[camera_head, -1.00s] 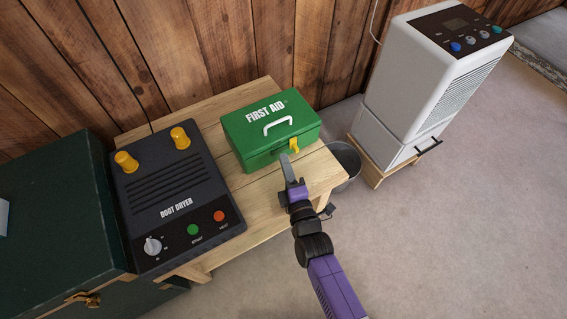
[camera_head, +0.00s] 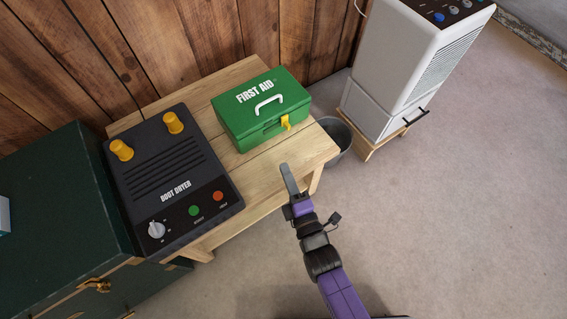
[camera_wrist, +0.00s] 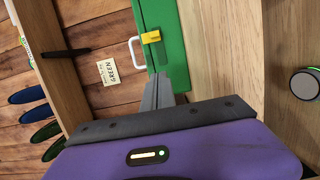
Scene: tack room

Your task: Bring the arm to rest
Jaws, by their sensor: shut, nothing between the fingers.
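My purple and black arm reaches up from the bottom of the head view. My gripper (camera_head: 287,168) is shut and empty, in front of the wooden table's near edge and short of the green first aid box. In the wrist view my gripper (camera_wrist: 158,92) points toward the green box. The first aid box (camera_head: 255,122) stands closed on the table, with a white handle and a yellow latch (camera_head: 285,122). The latch also shows in the wrist view (camera_wrist: 151,37).
A black boot dryer (camera_head: 165,165) with yellow posts sits on the wooden table (camera_head: 262,178). A dark green cabinet (camera_head: 60,215) is at left. A grey bucket (camera_head: 337,136) and a white appliance (camera_head: 405,75) on a wooden stand are at right. The carpet at right is clear.

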